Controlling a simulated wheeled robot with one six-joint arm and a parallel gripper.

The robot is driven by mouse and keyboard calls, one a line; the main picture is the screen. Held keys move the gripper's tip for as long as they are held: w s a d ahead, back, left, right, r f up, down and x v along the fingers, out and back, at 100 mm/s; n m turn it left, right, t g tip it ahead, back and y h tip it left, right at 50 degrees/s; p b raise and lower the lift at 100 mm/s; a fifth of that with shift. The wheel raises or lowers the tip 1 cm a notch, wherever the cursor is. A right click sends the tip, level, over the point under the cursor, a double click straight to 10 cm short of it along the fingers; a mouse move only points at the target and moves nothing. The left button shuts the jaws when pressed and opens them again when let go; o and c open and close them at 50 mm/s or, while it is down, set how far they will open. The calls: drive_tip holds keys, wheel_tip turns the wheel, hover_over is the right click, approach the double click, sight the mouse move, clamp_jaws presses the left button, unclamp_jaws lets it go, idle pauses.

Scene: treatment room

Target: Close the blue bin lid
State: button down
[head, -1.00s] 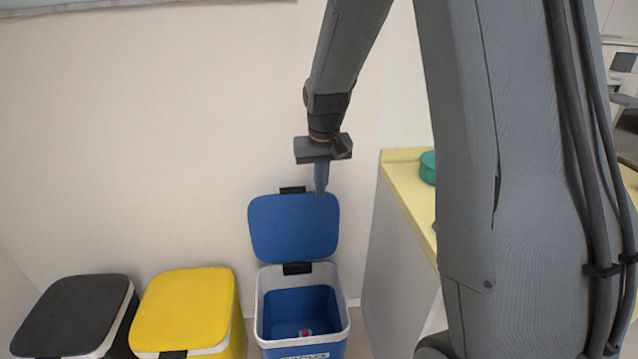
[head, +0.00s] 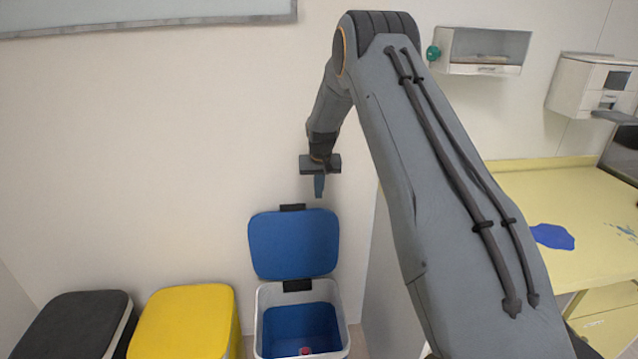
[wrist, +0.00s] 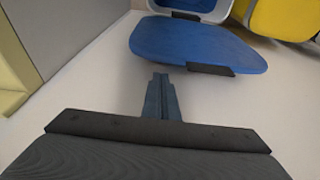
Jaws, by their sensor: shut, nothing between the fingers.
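The blue bin (head: 264,308) stands against the wall with its blue lid (head: 294,244) raised upright at the back. Its inside is open to view and holds a small red object (head: 305,351). My gripper (head: 319,190) is shut and empty, pointing down just above the lid's top edge, right of its black tab (head: 292,207). In the wrist view the shut fingers (wrist: 161,82) point toward the lid (wrist: 195,45), with the black tab (wrist: 210,69) to their right. They look apart from the lid.
A yellow-lidded bin (head: 187,318) and a black-lidded bin (head: 75,328) stand left of the blue bin. A yellow counter (head: 545,200) with a blue patch (head: 552,236) is at the right.

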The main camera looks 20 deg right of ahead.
drive_tip(key=shift+p+x, duration=0.6)
drive_tip(key=shift+x, duration=1.75)
